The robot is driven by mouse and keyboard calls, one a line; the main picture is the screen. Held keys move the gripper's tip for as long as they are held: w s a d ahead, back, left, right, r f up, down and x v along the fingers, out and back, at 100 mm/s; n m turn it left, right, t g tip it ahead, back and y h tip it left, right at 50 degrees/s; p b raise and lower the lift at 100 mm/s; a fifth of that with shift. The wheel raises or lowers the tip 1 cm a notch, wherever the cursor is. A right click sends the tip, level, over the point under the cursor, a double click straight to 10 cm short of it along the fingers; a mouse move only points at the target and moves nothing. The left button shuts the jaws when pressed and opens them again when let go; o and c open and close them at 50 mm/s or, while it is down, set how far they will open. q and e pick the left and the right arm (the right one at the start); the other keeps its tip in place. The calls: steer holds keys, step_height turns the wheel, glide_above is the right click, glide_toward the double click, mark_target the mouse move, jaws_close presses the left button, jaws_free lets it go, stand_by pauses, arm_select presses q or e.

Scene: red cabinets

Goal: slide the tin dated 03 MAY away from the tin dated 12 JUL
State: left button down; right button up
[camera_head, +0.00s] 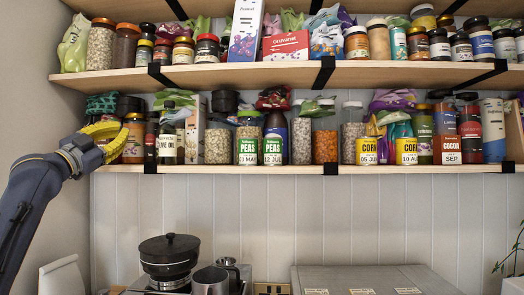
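Two green-and-white PEAS tins stand side by side on the lower shelf. The left PEAS tin (247,151) has a date ending in MAY; its day number is small and hard to read. The right PEAS tin (272,150) reads 12 JUL. My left gripper (122,130) has yellow fingers and is at the shelf's left end, well left of both tins, in front of jars there. Its fingers appear to converge at the tips, but I cannot tell whether it is open or shut. My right gripper is not in view.
A bottle labelled OLIVE OIL (167,142) and a jar of pale beans (217,145) stand between my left gripper and the tins. A bottle and jars stand right of the tins, including an orange-filled jar (325,146). A black shelf bracket (331,168) crosses the shelf edge.

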arm_select(q)
steer(key=w+d+f+m+g+h, duration=0.1)
steer(key=d+m+g+h, duration=0.45)
steer(key=d, duration=1.15)
steer(key=m+g, duration=0.3)
steer(key=m, duration=0.6)
glide_toward(266, 149)
steer(key=shift+y, duration=0.45)
steer(key=shift+d+r+x, duration=0.1)
steer(key=shift+x, duration=2)
steer(key=shift+d+r+x, duration=0.1)
steer(key=shift+d+x, duration=0.05)
steer(key=shift+x, duration=1.95)
steer(key=shift+s+a, duration=0.1)
steer(key=shift+s, duration=0.1)
